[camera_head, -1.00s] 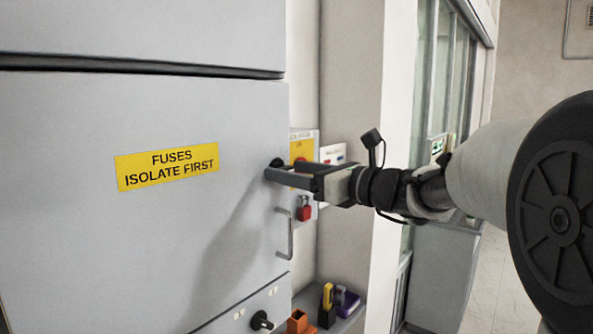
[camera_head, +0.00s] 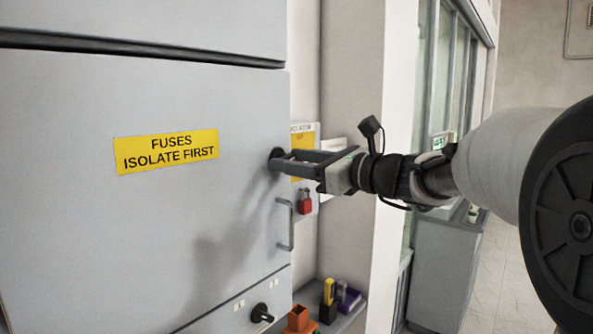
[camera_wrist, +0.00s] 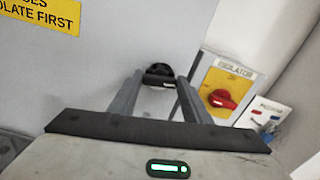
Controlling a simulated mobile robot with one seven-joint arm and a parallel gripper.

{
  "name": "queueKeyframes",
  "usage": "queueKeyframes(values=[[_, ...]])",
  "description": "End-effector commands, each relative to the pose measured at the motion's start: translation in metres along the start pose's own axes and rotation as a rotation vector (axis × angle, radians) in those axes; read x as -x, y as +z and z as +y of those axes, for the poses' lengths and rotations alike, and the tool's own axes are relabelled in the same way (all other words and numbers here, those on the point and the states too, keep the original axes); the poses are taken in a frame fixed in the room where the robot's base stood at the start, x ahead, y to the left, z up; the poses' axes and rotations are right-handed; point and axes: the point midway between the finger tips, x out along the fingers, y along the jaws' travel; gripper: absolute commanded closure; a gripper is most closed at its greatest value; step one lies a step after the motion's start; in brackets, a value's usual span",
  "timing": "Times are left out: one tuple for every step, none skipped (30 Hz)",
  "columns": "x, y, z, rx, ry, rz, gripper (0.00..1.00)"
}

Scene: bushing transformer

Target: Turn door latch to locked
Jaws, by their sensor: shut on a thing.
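The door (camera_head: 120,230) is a grey cabinet panel with a yellow "FUSES ISOLATE FIRST" label (camera_head: 167,151). The black door latch (camera_wrist: 159,71) is a round knob near the door's right edge, seen between my finger tips in the wrist view. In the head view the latch (camera_head: 276,156) is partly hidden by my fingers. My gripper (camera_head: 280,160) reaches it from the right and is shut on it. The fingers (camera_wrist: 158,80) point straight at the door in the wrist view. Which way the latch is turned cannot be told.
A metal door handle (camera_head: 290,224) is below the gripper. A yellow isolator panel with a red rotary switch (camera_wrist: 222,100) is to the right, with a red padlock (camera_head: 305,201) under it. A black knob (camera_head: 261,313) and a shelf with small coloured items (camera_head: 328,300) are lower down.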

Motion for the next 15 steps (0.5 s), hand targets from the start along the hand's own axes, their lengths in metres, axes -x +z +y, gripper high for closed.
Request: queueKeyframes(values=[[0.0004,-0.0058,0.0008,0.042,-0.002,-0.003,0.79],[0.0004,-0.0062,0.0010,0.068,-0.002,-0.002,0.79],[0.0003,-0.0068,0.0014,0.103,-0.001,-0.002,0.79],[0.0001,-0.0068,0.0015,0.131,-0.001,-0.002,0.79],[0.0000,-0.0068,0.0017,0.160,-0.001,-0.003,0.79],[0.0000,-0.0073,0.0021,0.198,0.000,-0.002,0.79],[0.0001,-0.0072,0.0021,0.226,0.000,-0.002,0.79],[0.0002,-0.0070,0.0020,0.255,-0.001,-0.003,0.79],[0.0003,-0.0072,0.0021,0.293,-0.001,-0.002,0.79],[0.0004,-0.0071,0.0021,0.323,-0.001,-0.002,0.79],[0.0004,-0.0071,0.0022,0.350,-0.002,-0.002,0.79],[0.0003,-0.0070,0.0023,0.389,-0.002,-0.002,0.79],[0.0002,-0.0068,0.0025,0.417,-0.002,-0.002,0.79],[0.0001,-0.0072,0.0027,0.446,-0.001,-0.001,0.79],[0.0000,-0.0069,0.0029,0.484,-0.001,-0.002,0.79]])
